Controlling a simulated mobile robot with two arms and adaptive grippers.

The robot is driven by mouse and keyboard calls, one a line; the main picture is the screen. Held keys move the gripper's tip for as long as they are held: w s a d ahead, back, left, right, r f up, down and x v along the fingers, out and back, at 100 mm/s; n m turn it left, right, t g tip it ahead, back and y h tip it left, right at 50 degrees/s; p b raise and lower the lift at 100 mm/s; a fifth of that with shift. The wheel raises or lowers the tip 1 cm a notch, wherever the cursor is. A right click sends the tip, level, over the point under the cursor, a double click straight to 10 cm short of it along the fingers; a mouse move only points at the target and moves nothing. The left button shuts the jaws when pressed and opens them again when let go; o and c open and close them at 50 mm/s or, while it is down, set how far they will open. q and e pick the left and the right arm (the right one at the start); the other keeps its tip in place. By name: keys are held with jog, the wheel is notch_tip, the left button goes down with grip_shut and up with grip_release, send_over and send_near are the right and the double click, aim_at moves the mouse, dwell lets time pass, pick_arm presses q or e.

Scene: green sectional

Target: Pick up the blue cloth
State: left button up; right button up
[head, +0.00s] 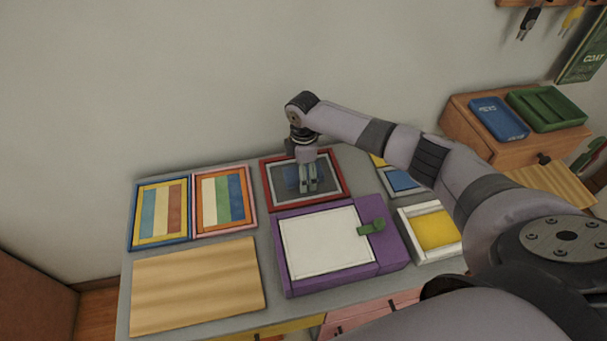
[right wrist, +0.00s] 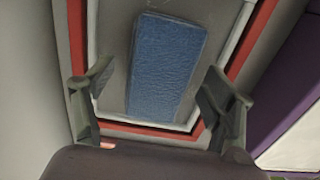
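The blue cloth (right wrist: 167,68) is a flat, folded rectangle lying in the red-framed grey tray (head: 337,191) at the back of the table. My right gripper points down over the tray. In the right wrist view its two fingers (right wrist: 158,100) are spread wide, one on each side of the cloth, with nothing between them touching. The cloth's near end lies by the tray's near edge in that view. My left gripper is not in view.
A purple box with a white panel (head: 324,245) and green latch (head: 371,227) stands in front of the tray. Striped framed panels (head: 160,212) lie to the left, a wooden board (head: 197,286) in front of them. A white tray with yellow inside (head: 436,230) is at right. The wall is close behind.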

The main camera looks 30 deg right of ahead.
jog(key=c, duration=1.1)
